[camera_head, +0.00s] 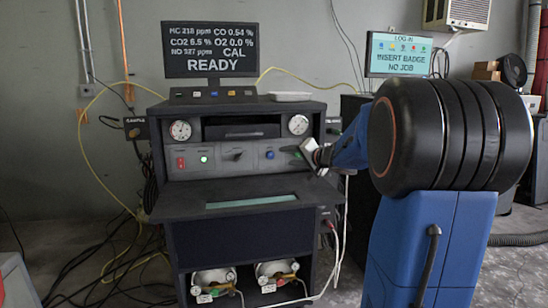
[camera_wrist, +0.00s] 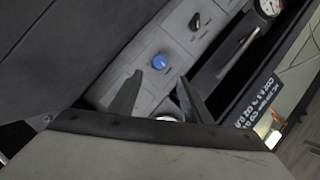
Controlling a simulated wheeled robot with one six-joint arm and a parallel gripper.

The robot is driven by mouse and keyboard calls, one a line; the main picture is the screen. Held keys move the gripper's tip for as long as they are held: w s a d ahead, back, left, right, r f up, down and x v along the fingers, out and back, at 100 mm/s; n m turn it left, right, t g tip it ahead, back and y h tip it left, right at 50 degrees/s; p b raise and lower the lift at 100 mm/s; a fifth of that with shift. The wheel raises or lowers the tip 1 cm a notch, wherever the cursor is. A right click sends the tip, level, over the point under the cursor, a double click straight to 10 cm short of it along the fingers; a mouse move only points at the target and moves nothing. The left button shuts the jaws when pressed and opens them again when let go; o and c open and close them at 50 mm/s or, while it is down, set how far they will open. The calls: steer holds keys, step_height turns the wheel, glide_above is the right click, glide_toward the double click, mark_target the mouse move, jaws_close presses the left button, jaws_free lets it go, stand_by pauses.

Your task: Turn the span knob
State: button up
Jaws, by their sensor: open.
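The console's grey control panel (camera_head: 220,158) holds a black knob (camera_head: 238,155) and, to its right, a blue knob (camera_head: 270,155). Their labels are too small to read, so I cannot tell which is the span knob. The wrist view shows the blue knob (camera_wrist: 160,61) beyond the fingertips and the black knob (camera_wrist: 195,21) farther off. My gripper (camera_head: 291,153) is at the panel's right end, right of the blue knob. Its fingers (camera_wrist: 158,88) are apart, with nothing seen held. A pale round part (camera_wrist: 167,118) shows low between them, mostly hidden by my wrist.
A monitor (camera_head: 210,50) reading READY stands on the console. Two round gauges (camera_head: 180,130) (camera_head: 298,124) sit above the panel. A dark shelf (camera_head: 235,200) juts out below it. A second screen (camera_head: 398,54) is behind my arm. Cables lie on the floor at left.

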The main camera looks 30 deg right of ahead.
mark_target(272, 155)
steer(key=x, duration=1)
steer(key=shift+w+d, duration=0.1)
steer(key=shift+w, duration=0.05)
steer(key=c, duration=1)
